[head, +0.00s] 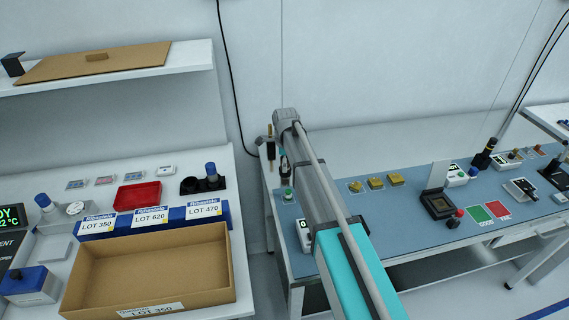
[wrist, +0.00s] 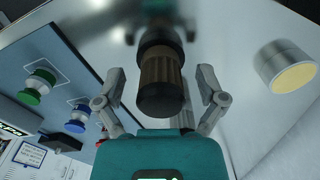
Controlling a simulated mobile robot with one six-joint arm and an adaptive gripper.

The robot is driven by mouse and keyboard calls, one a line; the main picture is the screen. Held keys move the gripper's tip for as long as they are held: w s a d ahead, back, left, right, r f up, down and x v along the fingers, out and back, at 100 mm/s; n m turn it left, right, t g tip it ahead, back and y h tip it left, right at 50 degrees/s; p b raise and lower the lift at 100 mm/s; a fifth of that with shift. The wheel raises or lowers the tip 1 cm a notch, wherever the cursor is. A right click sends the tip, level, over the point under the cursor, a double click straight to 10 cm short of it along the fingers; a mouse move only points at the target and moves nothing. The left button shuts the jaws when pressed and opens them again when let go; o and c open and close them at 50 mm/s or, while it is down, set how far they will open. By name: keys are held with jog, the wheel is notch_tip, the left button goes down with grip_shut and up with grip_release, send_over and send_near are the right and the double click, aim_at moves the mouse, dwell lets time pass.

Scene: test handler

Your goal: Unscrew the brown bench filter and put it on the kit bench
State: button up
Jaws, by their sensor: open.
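The brown bench filter (wrist: 160,75) is a ribbed brown cylinder with a black end cap, in the middle of the wrist view. Its other end meets a dark ring and a blurred holder. My gripper (wrist: 161,88) is open, with one grey finger on each side of the filter and a visible gap at each side. In the head view my arm crosses the right bench, and the gripper (head: 279,160) is at that bench's left end, largely hidden. No sign names the kit bench; a white bench (head: 55,255) with lot labels stands at left.
An empty cardboard box (head: 150,308), a red tray (head: 137,195) and a black two-hole holder (head: 190,187) are on the left bench. The right bench has a blue mat (head: 410,215) with several small parts. A silver cylinder (wrist: 280,58) lies right of the filter in the wrist view.

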jog(key=shift+f, duration=0.1)
jog(key=shift+c, duration=0.3)
jog(key=c, duration=1.1)
jog(key=o, duration=0.8)
jog(key=m, duration=0.7)
jog(key=shift+m, duration=2.2)
